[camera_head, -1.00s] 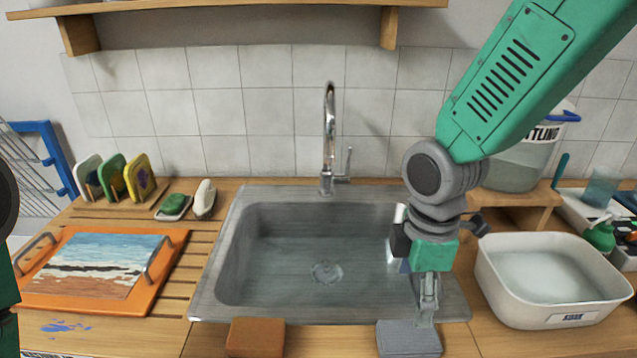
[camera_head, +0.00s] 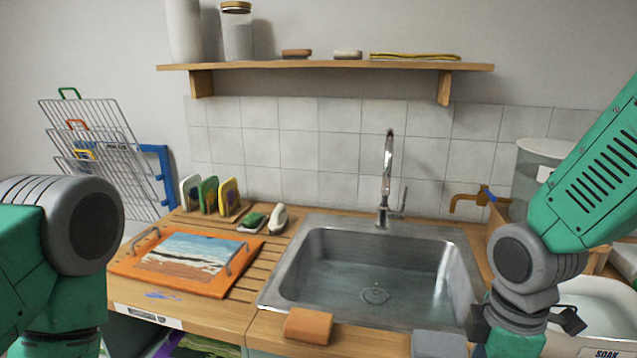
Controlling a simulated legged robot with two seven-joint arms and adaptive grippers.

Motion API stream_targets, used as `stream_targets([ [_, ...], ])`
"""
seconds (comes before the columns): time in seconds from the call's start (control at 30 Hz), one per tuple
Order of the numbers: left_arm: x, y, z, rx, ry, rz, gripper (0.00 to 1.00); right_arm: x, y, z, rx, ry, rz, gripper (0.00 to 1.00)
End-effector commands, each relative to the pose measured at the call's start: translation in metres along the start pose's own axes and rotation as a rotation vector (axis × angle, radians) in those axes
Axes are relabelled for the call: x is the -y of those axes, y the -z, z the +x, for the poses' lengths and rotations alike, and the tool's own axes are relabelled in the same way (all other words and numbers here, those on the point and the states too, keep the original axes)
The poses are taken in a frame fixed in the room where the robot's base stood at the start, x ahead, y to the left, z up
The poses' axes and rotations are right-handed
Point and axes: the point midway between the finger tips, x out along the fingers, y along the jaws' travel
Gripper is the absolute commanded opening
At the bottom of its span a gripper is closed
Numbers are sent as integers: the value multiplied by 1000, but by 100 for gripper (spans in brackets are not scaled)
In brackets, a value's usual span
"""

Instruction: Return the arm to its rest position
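My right arm (camera_head: 585,190) comes in from the right edge, and its gripper (camera_head: 518,338) hangs down at the bottom right, in front of the sink's right front corner. Its fingertips are below the frame, so I cannot tell whether it is open or shut. My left arm (camera_head: 70,235) shows at the left edge, bent at a grey joint. Its gripper is out of view.
A steel sink (camera_head: 290,285) with a tap (camera_head: 387,180) lies in the wooden counter. An orange framed board (camera_head: 130,262) lies at left. A brown block (camera_head: 308,325) and grey block (camera_head: 438,344) sit at the front edge. A white basin (camera_head: 600,305) stands right, a shelf (camera_head: 330,66) above.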

Motion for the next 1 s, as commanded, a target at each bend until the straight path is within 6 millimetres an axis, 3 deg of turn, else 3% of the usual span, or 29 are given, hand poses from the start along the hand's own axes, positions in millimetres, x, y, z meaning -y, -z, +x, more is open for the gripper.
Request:
stream_targets([
  [0.37, 0, 0, 15, -2, 0, 0, 30, 19, -8, 89, -30, 20, 272, 75],
  [0.57, 0, -1, 26, -1, 0, 0, 30, 44, -24, 157, -44, 27, 514, 75],
  [0.8, 0, -2, 47, -1, 0, 0, 30, 107, -67, 262, -34, 9, 961, 75],
  [0.9, 0, -2, 53, -1, 0, 0, 30, 131, -83, 287, -30, -15, 1109, 75],
  [1.0, 0, -2, 56, -1, 0, 0, 30, 146, -94, 300, -30, -35, 1201, 75],
])
